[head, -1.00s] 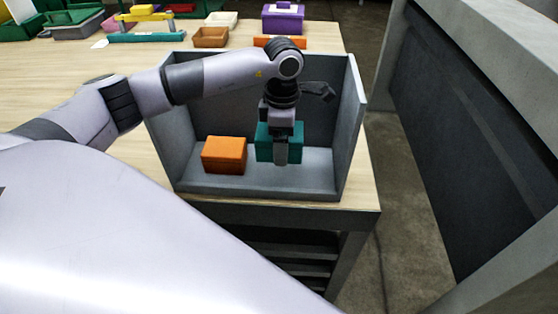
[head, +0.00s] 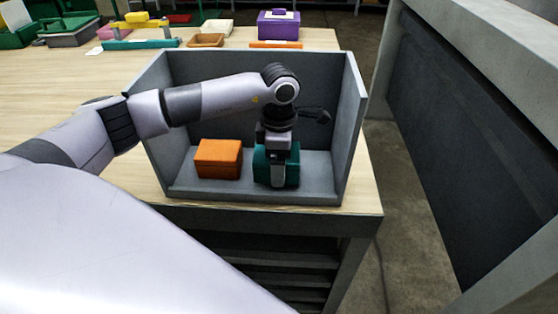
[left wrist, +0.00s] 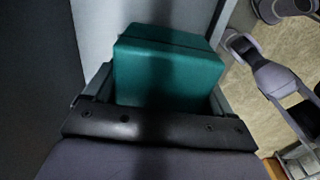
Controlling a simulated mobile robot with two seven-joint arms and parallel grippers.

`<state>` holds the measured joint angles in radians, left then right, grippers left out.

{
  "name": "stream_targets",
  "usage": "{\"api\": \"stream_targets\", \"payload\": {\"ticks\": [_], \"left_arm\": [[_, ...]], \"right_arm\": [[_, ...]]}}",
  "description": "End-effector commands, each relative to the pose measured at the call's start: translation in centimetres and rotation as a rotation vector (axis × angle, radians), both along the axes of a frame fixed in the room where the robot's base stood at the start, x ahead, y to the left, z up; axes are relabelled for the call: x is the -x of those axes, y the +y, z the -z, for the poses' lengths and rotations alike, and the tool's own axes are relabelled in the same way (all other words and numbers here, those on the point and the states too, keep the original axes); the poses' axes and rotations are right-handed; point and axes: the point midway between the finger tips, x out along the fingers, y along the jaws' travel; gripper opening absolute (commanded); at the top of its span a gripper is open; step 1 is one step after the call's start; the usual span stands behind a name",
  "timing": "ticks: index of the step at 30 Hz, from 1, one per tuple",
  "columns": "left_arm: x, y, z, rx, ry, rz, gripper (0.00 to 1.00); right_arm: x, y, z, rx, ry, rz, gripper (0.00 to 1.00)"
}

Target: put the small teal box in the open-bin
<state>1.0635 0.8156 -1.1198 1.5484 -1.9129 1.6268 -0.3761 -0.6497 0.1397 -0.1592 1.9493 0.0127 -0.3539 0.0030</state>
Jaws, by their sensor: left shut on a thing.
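The small teal box (head: 261,168) is inside the grey open-bin (head: 257,193), low over its floor on the right side. I cannot tell whether its underside touches the floor. My left gripper (head: 278,178) is shut on the teal box from above, with a finger across its near face. In the left wrist view the teal box (left wrist: 165,70) sits between the two fingers of my left gripper (left wrist: 160,95). My right gripper is not in view.
An orange box (head: 218,159) stands in the bin, left of the teal box with a small gap. The bin has high back and side walls and a low front lip. Behind it are a purple box (head: 278,25) and a tan tray (head: 206,40).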

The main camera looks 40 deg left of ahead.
Motion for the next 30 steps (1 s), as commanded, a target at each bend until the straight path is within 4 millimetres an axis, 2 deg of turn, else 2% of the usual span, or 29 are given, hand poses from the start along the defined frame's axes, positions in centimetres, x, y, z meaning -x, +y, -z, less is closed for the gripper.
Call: {"api": "stream_targets", "payload": {"ticks": [9,10,11,12,19,23,30], "left_arm": [[0.0,0.0,0.7,0.001,-0.001,0.0,0.41],[0.0,0.0,0.8,0.0,0.0,0.0,0.87],[0.0,0.0,0.8,0.0,0.0,0.0,0.97],[0.0,0.0,0.8,0.0,0.0,0.0,1.0],[0.0,0.0,0.6,0.0,0.0,0.0,1.0],[0.0,0.0,-0.2,0.0,0.0,0.0,1.0],[-0.2,0.5,-4.4,0.0,-0.001,-0.005,1.0]], "right_arm": [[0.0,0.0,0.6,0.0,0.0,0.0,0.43],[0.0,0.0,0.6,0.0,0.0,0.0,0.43],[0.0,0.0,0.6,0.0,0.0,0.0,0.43],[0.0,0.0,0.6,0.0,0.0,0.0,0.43],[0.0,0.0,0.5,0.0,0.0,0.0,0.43],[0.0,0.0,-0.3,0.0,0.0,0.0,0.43],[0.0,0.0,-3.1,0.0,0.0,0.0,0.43]]}}
